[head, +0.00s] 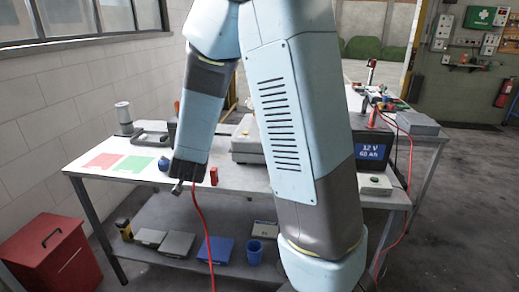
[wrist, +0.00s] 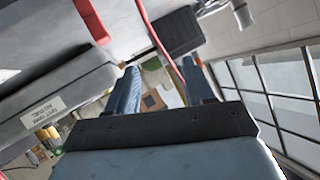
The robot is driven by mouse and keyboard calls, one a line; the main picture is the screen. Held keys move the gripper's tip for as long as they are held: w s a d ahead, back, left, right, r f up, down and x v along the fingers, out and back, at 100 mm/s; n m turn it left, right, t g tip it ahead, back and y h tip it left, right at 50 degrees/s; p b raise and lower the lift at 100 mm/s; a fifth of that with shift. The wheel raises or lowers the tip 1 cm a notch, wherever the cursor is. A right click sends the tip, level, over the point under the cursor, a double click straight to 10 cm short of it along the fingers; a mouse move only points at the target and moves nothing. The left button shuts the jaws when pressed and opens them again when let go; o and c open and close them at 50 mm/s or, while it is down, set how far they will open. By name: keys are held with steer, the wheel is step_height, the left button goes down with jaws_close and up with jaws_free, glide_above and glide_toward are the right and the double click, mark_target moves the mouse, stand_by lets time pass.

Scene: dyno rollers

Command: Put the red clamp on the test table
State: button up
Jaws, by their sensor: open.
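A small red block-like piece (head: 214,176), which may be the red clamp, stands at the front edge of the pale table (head: 135,178). A red piece (wrist: 91,20) also shows at the upper left of the wrist view. My gripper (head: 180,186) points down at the table's front edge, just left of the red piece and apart from it. In the wrist view my gripper (wrist: 160,66) has its two fingers spread. A red cable (head: 200,225) hangs beside it and passes between the fingers in the wrist view, apparently not gripped. Which surface is the test table is unclear.
Red and green mats (head: 137,164) and a blue item (head: 164,164) lie left of my gripper. A grey case (head: 247,140) stands behind my arm. A red toolbox (head: 50,255) stands at lower left. Another red cable (head: 409,175) hangs at right.

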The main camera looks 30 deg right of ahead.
steer(key=s+d+r+n+g+y, duration=0.1)
steer(key=s+r+n+g+y, duration=0.1)
steer(key=s+r, duration=0.5)
steer(key=s+d+r+n+g+y, duration=0.2)
steer(key=s+r+n, duration=0.1)
steer(key=s+r, duration=0.4)
steer(key=s, duration=0.3)
steer(key=shift+s+d, duration=0.25)
steer(key=s+d+g, duration=0.1)
steer(key=s, duration=0.3)
steer(key=s+d+r+n+g+h, duration=0.1)
steer(key=s+d, duration=0.1)
steer(key=s, duration=0.2)
steer(key=s+d+r, duration=0.1)
steer(key=s+d, duration=0.1)
steer(key=s, duration=0.2)
steer(key=shift+s+g, duration=0.3)
steer(key=shift+g, duration=0.1)
steer(key=shift+c, duration=0.4)
steer(key=shift+s+h, duration=0.2)
steer(key=shift+h, duration=0.1)
steer(key=shift+c, duration=0.6)
steer(key=shift+f+n, duration=0.1)
steer(key=shift+n, duration=0.2)
